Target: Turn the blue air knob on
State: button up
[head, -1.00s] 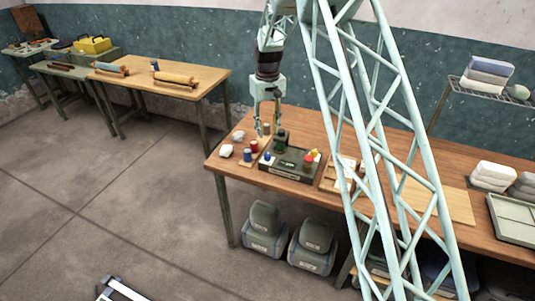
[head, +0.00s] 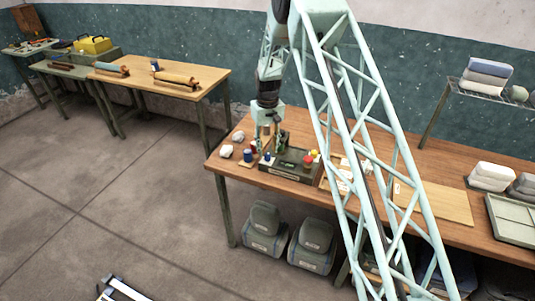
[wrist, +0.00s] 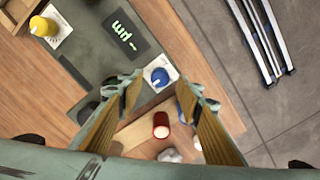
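The blue air knob (wrist: 160,76) is a small round blue cap on a white plate, at a corner of the dark green control panel (wrist: 85,50). In the head view the blue knob (head: 267,157) sits at the left end of the panel box (head: 283,178). My gripper (wrist: 160,88) is open and empty, its two ribbed pads apart. In the wrist view the knob appears between and just beyond the fingertips; I cannot tell the remaining height. In the head view my gripper (head: 269,148) is low over the panel's left end.
A yellow knob (wrist: 43,27) on a white plate and a dark display (wrist: 120,38) with green characters share the panel. A red-sided jar (wrist: 161,120) stands on a wooden board beside it. White lumps (head: 226,150) lie left on the table. Wooden boards lie right of the panel.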

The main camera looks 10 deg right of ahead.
aim_at(267, 155)
jog(key=shift+f, duration=1.55)
jog(key=shift+c, duration=0.9)
jog(key=c, duration=0.7)
